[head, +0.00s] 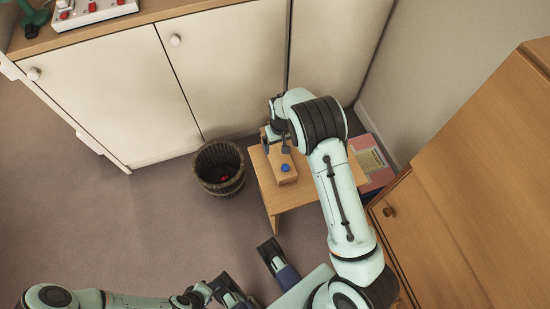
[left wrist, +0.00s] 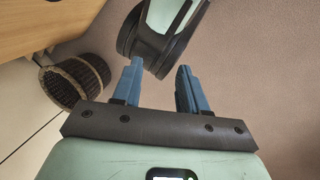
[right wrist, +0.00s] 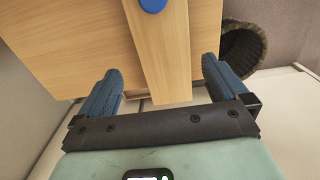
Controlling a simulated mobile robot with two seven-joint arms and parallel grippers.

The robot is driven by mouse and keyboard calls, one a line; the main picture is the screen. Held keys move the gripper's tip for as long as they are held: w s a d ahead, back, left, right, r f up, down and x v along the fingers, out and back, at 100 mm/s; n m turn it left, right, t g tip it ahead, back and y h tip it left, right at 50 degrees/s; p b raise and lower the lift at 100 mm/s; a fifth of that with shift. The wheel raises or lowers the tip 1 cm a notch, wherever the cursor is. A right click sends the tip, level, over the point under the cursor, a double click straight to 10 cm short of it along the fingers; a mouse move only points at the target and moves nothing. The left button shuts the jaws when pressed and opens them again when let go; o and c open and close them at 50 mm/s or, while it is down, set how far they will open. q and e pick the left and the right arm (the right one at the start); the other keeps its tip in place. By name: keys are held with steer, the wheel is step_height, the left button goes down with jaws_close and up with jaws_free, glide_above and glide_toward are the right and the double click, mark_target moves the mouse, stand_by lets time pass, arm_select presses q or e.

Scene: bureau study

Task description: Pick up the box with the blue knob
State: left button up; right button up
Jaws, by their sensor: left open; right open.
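The box with the blue knob (head: 283,173) is a long wooden block lying on a small wooden table (head: 311,187). Its round blue knob (head: 286,168) is on top, towards the near end. My right gripper (head: 276,146) is open at the far end of the box. In the right wrist view the box (right wrist: 165,55) extends between the two spread blue fingers (right wrist: 160,82), with gaps on both sides; I cannot tell their height above it. My left gripper (head: 248,268) is open and empty, low in front of the table; its fingers show in the left wrist view (left wrist: 158,75).
Cream cabinets (head: 225,70) line the back. A wooden cabinet (head: 450,220) stands at right. Floor at left is clear.

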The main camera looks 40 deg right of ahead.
mark_target(278, 153)
step_height(278, 153, down, 4)
steer(key=shift+b, duration=0.35)
steer(key=f, duration=0.1)
steer(key=f+b, duration=0.1)
steer(key=f, duration=0.3)
steer(key=shift+w+a, duration=0.15)
steer(key=shift+w, duration=0.25)
steer(key=c, duration=1.1)
arm_select(q)
steer(key=shift+t+y, duration=0.3)
steer(key=shift+t, duration=0.3)
steer(key=w+f, duration=0.1)
steer(key=w+a+f, duration=0.1)
steer(key=w, duration=0.1)
steer(key=shift+w+a+f, duration=0.3)
steer(key=shift+a+f, duration=0.1)
arm_select(e)
steer(key=shift+c, duration=0.2)
